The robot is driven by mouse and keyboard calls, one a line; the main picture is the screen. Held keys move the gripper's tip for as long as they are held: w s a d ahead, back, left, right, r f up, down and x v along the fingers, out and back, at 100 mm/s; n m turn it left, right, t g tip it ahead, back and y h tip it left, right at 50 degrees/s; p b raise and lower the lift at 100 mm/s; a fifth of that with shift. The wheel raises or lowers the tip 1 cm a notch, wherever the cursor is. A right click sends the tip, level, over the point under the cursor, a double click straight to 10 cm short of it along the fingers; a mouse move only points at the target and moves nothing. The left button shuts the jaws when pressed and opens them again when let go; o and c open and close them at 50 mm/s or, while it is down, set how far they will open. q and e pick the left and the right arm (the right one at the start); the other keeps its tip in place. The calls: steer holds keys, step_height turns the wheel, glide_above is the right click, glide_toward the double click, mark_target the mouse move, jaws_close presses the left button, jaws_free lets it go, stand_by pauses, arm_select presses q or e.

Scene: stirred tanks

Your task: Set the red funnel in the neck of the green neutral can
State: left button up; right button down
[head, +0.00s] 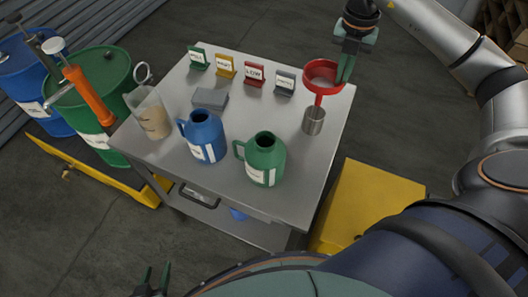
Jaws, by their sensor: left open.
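The red funnel (322,74) is at the right back of the steel table, wide mouth up, its stem reaching down to a small metal cup (314,121). My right gripper (345,78) points down at the funnel's right rim, its fingertips overlapping the rim. Whether it grips the rim is not clear. The green can (264,162) stands upright near the table's front edge, with an open dark neck, a handle on its left and a white label too small to read. My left gripper (156,268) is open and empty at the bottom left, off the table.
A blue can (204,139) stands left of the green can. A beaker (150,115), a grey block (210,99) and several small signs (254,74) are on the steel table (225,210). Drums (95,95) stand left; a yellow box (370,200) stands right.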

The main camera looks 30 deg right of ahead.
stand_by(0.4)
steer(key=s+a+r+p, duration=0.25)
steer(key=a+r, duration=0.25)
steer(key=a, duration=0.5)
steer(key=s+a+r+p, duration=0.2)
steer(key=s+a+r, duration=0.25)
steer(key=a, duration=0.45)
step_height(320, 180, down, 9)
steer(key=b, duration=0.8)
steer(key=shift+w+a+f, duration=0.15)
steer(key=shift+w, duration=0.15)
steer(key=c, duration=1)
jaws_free()
step_height(320, 180, up, 12)
steer(key=shift+r+p, duration=0.25)
steer(key=shift+p, duration=0.45)
